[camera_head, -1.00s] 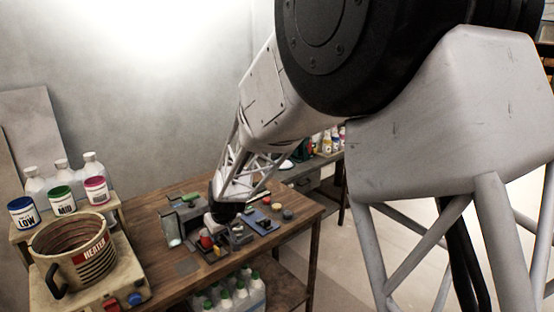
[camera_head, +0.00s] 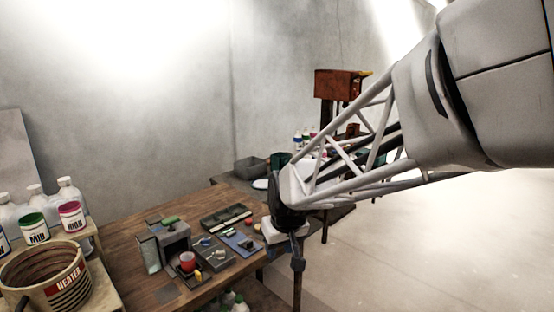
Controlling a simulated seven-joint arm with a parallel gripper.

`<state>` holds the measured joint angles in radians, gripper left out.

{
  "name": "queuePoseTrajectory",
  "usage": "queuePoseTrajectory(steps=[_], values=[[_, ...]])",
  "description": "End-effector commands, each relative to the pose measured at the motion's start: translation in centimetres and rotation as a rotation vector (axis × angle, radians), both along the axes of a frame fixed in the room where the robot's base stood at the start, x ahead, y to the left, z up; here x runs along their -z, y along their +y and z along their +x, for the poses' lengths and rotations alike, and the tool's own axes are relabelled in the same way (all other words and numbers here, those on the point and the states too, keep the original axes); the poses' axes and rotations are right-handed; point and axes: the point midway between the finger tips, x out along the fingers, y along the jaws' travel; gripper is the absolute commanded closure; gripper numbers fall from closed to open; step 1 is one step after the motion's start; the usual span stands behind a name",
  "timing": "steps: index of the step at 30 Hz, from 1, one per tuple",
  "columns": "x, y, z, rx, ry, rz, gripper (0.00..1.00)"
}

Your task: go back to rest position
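My arm reaches in from the right side of the head view, its white lattice forearm slanting down to the left. Its dark wrist is near the right end of the wooden workbench (camera_head: 125,255). My gripper (camera_head: 298,262) hangs below the wrist, in front of the bench's right edge. It is small and dark here, and I cannot tell whether its fingers are open or shut. I see nothing clearly held in it.
On the bench are a grey machine (camera_head: 172,240), a red cup (camera_head: 187,262), a blue board (camera_head: 240,241) and a dark tray (camera_head: 226,216). The heater pot (camera_head: 68,282) is at lower left. An orange-red machine (camera_head: 338,84) stands behind. Open floor (camera_head: 430,250) lies right.

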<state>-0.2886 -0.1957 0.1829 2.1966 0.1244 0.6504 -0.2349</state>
Motion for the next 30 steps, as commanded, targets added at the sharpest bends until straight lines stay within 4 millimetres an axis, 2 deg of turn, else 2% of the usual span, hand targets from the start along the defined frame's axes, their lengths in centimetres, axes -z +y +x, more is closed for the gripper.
queuePoseTrajectory(steps=[1,6,15,24,30], values=[[-0.7,-1.3,-1.0,0.022,-0.001,-0.001,0.63],[-2.0,-4.9,-4.6,0.089,0.014,-0.008,0.63],[-3.5,-10.5,-11.3,0.214,0.034,-0.022,0.63],[-3.9,-15.0,-18.5,0.342,0.057,-0.037,0.63],[-3.6,-17.0,-22.5,0.416,0.069,-0.048,0.63]])
